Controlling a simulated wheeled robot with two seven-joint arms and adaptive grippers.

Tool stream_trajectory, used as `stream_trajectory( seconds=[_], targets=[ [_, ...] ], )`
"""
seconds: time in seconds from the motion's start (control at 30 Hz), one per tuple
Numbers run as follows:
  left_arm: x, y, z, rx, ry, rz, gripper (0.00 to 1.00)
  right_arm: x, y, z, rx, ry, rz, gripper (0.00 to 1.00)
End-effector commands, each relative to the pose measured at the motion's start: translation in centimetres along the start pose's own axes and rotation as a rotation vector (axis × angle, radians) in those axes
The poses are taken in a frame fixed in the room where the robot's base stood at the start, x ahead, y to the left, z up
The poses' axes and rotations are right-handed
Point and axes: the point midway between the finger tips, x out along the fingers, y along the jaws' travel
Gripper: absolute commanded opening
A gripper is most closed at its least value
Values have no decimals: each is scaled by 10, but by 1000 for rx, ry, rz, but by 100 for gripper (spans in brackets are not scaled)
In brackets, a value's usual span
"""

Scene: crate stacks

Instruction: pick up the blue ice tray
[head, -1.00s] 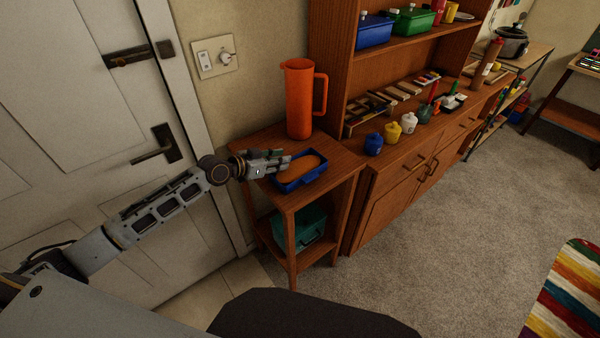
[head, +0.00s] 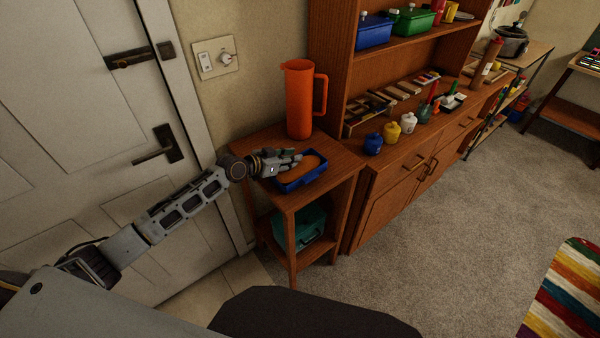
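The blue tray (head: 299,186) sits on top of the small wooden side table, a low rectangular tray with an orange-brown, rounded filling or item (head: 308,168) inside. My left gripper (head: 296,157) reaches in from the left and is at the tray's left and back side. Its fingers look spread apart with nothing between them. They cover part of the tray's back left rim, and I cannot tell whether they touch it. My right gripper does not show.
An orange pitcher (head: 299,100) stands behind the tray on the same side table (head: 262,148). A teal case (head: 306,228) is on its lower shelf. A wooden cabinet (head: 385,195) with small jars stands to the right. A door (head: 75,130) is at the left.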

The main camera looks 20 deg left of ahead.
Motion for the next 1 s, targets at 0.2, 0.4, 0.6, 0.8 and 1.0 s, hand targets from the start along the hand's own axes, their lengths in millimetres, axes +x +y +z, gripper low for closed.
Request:
stream_trajectory(
  seconds=[0.2,0.4,0.6,0.8,1.0],
  targets=[
    [0,0,0,0,0,0,28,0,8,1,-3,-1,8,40],
    [0,0,0,0,0,0,8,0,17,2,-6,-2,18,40],
    [0,0,0,0,0,0,0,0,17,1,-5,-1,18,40],
    [0,0,0,0,1,0,0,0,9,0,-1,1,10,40],
    [-2,0,-4,1,2,0,0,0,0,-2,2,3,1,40]
  ],
)
